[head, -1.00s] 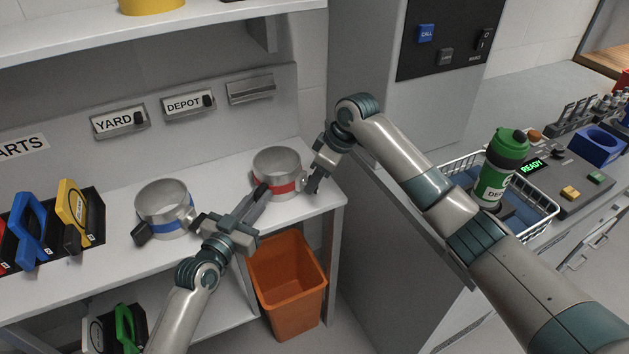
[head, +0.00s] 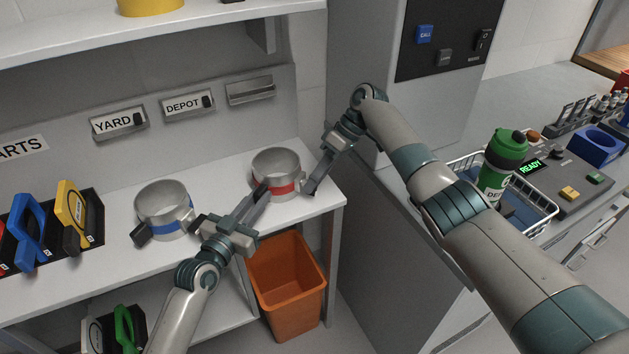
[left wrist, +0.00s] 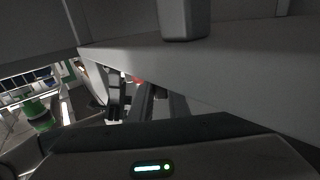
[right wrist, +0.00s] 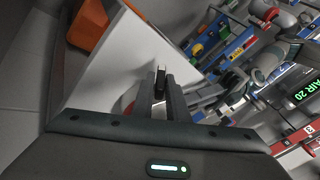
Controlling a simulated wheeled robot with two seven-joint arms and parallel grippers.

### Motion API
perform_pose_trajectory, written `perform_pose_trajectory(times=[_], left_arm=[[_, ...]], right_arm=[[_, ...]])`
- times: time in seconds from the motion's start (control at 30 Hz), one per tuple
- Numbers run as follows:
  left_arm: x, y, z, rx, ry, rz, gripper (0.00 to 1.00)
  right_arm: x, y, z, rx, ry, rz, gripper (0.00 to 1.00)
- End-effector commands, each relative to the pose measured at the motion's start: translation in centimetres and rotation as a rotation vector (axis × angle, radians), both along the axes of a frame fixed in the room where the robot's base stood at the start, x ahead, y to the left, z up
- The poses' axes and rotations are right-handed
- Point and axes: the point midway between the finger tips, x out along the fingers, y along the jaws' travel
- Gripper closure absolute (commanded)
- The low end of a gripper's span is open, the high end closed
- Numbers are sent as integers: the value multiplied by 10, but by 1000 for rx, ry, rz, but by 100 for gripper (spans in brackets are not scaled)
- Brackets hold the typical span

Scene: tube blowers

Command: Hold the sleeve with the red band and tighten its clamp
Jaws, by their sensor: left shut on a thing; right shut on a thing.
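The sleeve with the red band (head: 276,163) is a short metal ring standing upright on the white shelf near its right end. My left gripper (head: 263,190) reaches its front left side and is shut on its dark handle, mostly hidden by the fingers. My right gripper (head: 314,188) comes down at its right side, shut on the small clamp part there. In the right wrist view, a small pale-and-dark clamp piece (right wrist: 160,82) sits between the fingers. The left wrist view shows only a bit of the red band (left wrist: 138,80); the grasp there is dark and unclear.
A sleeve with a blue band (head: 163,205) stands left of my left gripper. Blue and yellow tools sit in a black rack (head: 92,222) at the far left. An orange bin (head: 288,285) is below the shelf edge. A tall grey cabinet (head: 365,60) stands close behind my right arm.

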Motion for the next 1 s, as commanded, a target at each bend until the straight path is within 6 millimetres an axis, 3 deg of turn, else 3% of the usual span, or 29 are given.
perform_pose_trajectory(times=[0.57,0.6,0.63,1.0], left_arm=[[0,1,0,0,0,1,100],[0,1,0,0,0,1,100],[0,1,0,0,0,1,100],[0,1,0,0,0,1,100]], right_arm=[[1,-2,0,14,28,-3,100],[1,-2,0,14,28,-3,77],[1,-2,0,14,28,-3,71],[0,0,2,16,28,-1,71]])
